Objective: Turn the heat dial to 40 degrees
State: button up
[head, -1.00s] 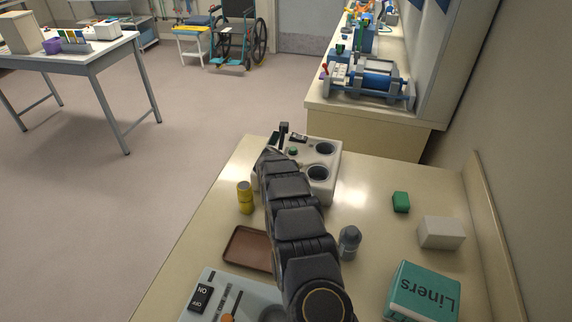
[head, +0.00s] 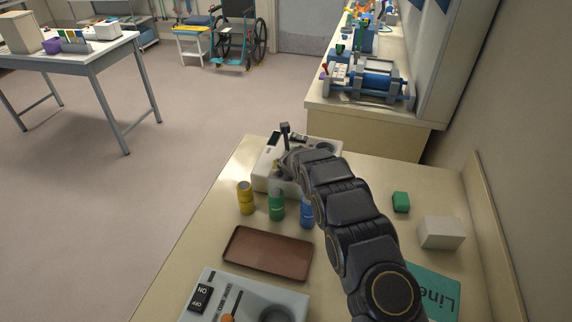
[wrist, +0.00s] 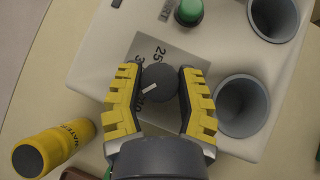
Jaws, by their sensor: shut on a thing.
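The heat dial (wrist: 166,76) is a round dark grey knob with a white pointer line, on a pale square plate on a white machine (wrist: 105,50). In the wrist view the pointer aims to the lower left, toward a partly hidden mark that looks like "40"; "25" shows above the dial. My gripper (wrist: 160,97) has its yellow-padded fingers closed on the dial from both sides. In the head view the machine (head: 263,180) stands at the counter's far end; my gripper (head: 283,168) is over it, and my arm hides the dial.
A green button (wrist: 188,10) and grey round wells (wrist: 242,105) lie close to the dial. Yellow (head: 245,198), green (head: 277,205) and blue (head: 306,212) bottles stand in front of the machine. A brown tray (head: 267,252) lies nearer. A white box (head: 441,232) is at right.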

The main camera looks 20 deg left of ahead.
jog(key=shift+d, duration=0.15)
dwell(0.3)
jog(key=o, duration=1.1)
jog(key=shift+o, duration=0.2)
jog(key=v, duration=1.2)
